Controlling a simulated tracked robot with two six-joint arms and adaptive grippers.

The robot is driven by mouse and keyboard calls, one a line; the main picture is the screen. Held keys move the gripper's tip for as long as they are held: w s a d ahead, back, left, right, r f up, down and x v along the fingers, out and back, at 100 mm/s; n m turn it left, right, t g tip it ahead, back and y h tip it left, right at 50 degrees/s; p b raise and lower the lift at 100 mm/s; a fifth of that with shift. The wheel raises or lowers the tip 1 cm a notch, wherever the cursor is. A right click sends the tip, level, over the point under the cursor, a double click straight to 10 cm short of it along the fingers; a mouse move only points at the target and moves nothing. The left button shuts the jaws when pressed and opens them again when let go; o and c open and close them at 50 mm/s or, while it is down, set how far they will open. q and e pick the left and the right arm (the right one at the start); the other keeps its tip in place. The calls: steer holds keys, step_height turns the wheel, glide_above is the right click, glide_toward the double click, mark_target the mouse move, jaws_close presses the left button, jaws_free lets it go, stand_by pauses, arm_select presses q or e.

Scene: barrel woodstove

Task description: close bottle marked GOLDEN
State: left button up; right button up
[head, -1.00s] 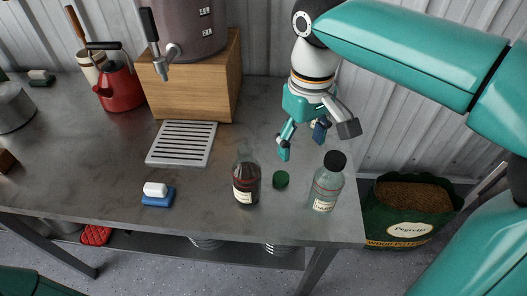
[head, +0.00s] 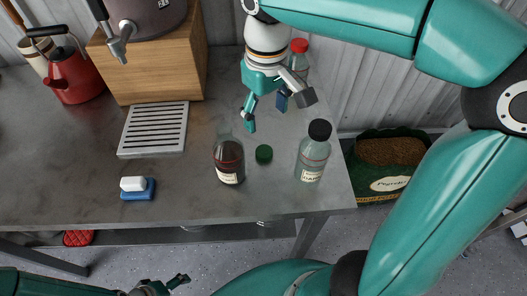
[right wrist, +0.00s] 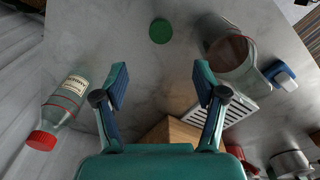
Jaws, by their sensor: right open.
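A dark brown bottle (head: 229,162) with a pale label and no cap stands upright on the grey table; it also shows in the right wrist view (right wrist: 232,52). A green cap (head: 264,154) lies on the table just right of it and shows in the right wrist view (right wrist: 161,31). I cannot read GOLDEN on any label. My right gripper (head: 266,110) is open and empty, above the table behind the cap; its fingers (right wrist: 160,83) are spread in the right wrist view. My left gripper (head: 178,281) shows partly at the bottom edge, its jaws unclear.
A clear bottle (head: 312,155) with a black cap stands right of the green cap. A red-capped bottle (head: 299,58) stands behind my right gripper. A slatted tray (head: 154,128), a wooden box (head: 150,72) and a blue-and-white brush (head: 138,189) are to the left.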

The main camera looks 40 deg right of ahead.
glide_above(264, 151)
steer(key=f, duration=0.7)
steer(key=shift+s+d+f+b, duration=0.1)
steer(key=shift+s+f+b, duration=0.15)
steer(key=shift+f+b, duration=0.05)
steer(key=shift+f, duration=0.1)
steer(key=f, duration=0.5)
steer(key=shift+w, duration=0.2)
steer(key=c, duration=0.8)
steer(key=shift+c, duration=0.2)
step_height(264, 151, up, 20)
steer(key=p, duration=0.2)
